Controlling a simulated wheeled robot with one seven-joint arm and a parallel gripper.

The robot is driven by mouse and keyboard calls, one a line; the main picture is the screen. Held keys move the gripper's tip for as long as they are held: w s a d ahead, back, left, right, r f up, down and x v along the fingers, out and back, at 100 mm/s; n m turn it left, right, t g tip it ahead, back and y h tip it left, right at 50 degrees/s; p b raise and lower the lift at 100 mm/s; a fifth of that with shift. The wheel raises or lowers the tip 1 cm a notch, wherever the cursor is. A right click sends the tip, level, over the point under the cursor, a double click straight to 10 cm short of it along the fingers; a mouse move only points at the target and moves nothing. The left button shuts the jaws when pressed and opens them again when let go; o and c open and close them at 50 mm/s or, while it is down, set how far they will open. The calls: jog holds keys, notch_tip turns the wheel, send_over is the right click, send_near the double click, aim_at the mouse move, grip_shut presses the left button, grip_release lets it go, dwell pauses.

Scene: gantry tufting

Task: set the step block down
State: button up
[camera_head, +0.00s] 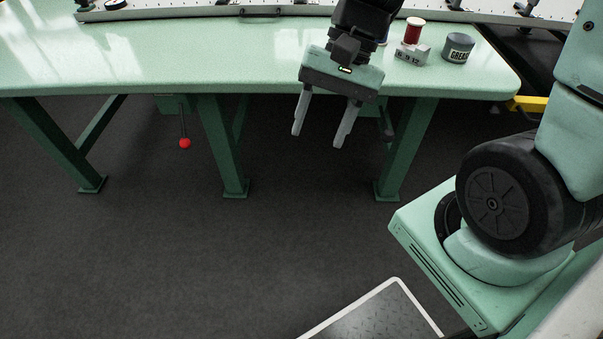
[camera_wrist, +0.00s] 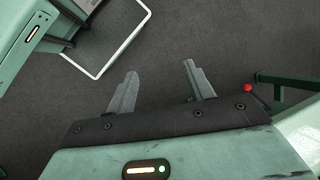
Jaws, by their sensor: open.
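The grey step block (camera_head: 411,54), marked 6, 9 and 12, sits on the pale green table (camera_head: 200,60) near its right end. My gripper (camera_head: 318,138) is open with nothing between its fingers. It points down in front of the table's front edge, over the floor, left of the block and apart from it. In the wrist view my gripper (camera_wrist: 160,68) shows both fingers apart over bare dark floor; the block is not in that view.
A red spool (camera_head: 413,30) stands on or just behind the block; I cannot tell which. A dark grease tin (camera_head: 457,48) is to its right. A red-knobbed lever (camera_head: 184,143) hangs under the table. A white-rimmed plate (camera_head: 385,312) lies low in front.

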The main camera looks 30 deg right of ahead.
jog(key=s+a+n+t+h, duration=0.1)
jog(key=s+a+n+h, duration=0.3)
jog(key=s+a+n, duration=0.4)
jog(key=n, duration=0.6)
jog(key=shift+a+r+t, duration=0.2)
jog(key=shift+r+t, duration=0.1)
jog(key=shift+t, duration=0.1)
jog(key=shift+s+r, duration=0.1)
